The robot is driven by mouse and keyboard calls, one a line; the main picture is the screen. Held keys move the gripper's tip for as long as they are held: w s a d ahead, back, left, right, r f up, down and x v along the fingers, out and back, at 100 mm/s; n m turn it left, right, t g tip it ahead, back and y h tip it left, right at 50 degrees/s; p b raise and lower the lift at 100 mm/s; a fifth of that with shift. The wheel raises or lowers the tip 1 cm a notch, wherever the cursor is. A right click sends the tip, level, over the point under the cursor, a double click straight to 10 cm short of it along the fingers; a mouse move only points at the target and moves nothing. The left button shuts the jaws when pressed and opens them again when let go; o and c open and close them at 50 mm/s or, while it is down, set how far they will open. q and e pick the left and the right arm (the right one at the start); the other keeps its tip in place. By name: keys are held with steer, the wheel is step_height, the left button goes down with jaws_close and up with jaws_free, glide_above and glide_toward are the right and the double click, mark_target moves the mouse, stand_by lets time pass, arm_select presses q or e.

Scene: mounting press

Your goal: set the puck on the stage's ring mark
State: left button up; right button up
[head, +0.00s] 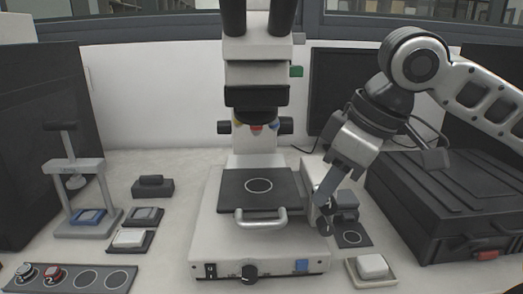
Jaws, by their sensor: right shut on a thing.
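The microscope's stage (235,198) is a black plate with a white ring mark (258,185) on it. The ring is bare. My right gripper (324,222) reaches down at the right side of the microscope base, to the right of the stage and below its level in the picture. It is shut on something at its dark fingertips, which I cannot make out. My left gripper is not in view.
The rack (104,288) also has empty circles. A silver handle (262,219) stands at the stage's front. A dark pad with a ring (352,237) and a white-topped block (372,266) lie right of the base. A black case (450,200) fills the far right. A small press (85,170) stands left.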

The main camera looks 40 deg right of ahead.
mark_target(256, 185)
steer(key=w+a, duration=0.1)
steer(key=w, duration=0.1)
steer(key=w+a+p, duration=0.1)
steer(key=w, duration=0.1)
steer(key=w+a+p, duration=0.1)
steer(key=w, duration=0.1)
steer(key=shift+w, duration=0.2)
steer(key=shift+w+a, duration=0.25)
steer(key=shift+w, duration=0.3)
steer(key=shift+w+a+p, duration=0.25)
steer(key=shift+w+a, duration=0.05)
steer(key=shift+w, duration=0.35)
steer(key=shift+w+a+p, duration=0.2)
steer(key=shift+w+a, duration=0.1)
steer(key=shift+w, duration=0.3)
steer(key=shift+w+f, duration=0.15)
steer(key=shift+f, duration=0.1)
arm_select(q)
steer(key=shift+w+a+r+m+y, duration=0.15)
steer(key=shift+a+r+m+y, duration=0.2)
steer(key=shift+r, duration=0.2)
arm_select(e)
steer(key=shift+f, duration=0.15)
steer(key=o, duration=1)
